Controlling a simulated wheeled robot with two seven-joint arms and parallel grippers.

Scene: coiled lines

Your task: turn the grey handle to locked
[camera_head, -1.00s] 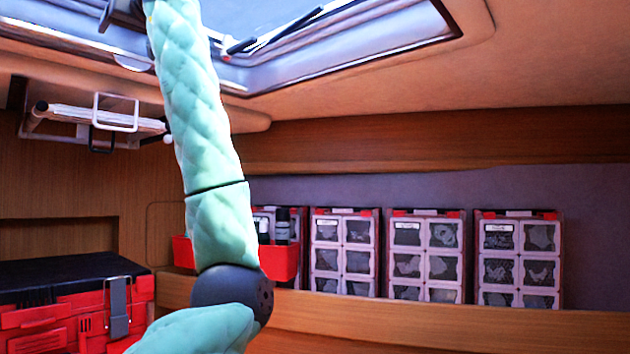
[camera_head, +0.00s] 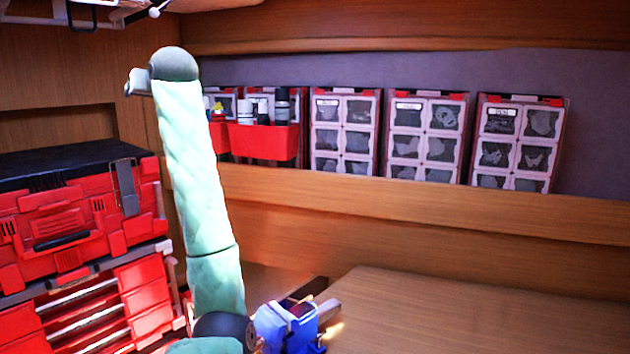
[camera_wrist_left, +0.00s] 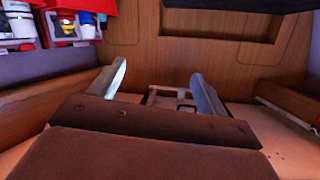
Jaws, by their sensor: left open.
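I cannot identify the grey handle for certain in the views now. My left gripper (camera_head: 138,82) is at the end of the raised green-sleeved arm, in the upper left of the head view, facing away to the left. In the left wrist view its two fingers (camera_wrist_left: 158,72) are apart with nothing held between them. A pale bracket frame (camera_wrist_left: 165,98) shows beyond and between the fingers, apart from them. My right gripper is not seen.
A red toolbox (camera_head: 65,215) with a grey latch stands left. A red bin (camera_head: 262,142) with bottles and several clear-fronted organizers (camera_head: 345,128) line the back shelf. A blue object (camera_head: 285,325) lies bottom centre. The wooden surface (camera_head: 440,315) at right is clear.

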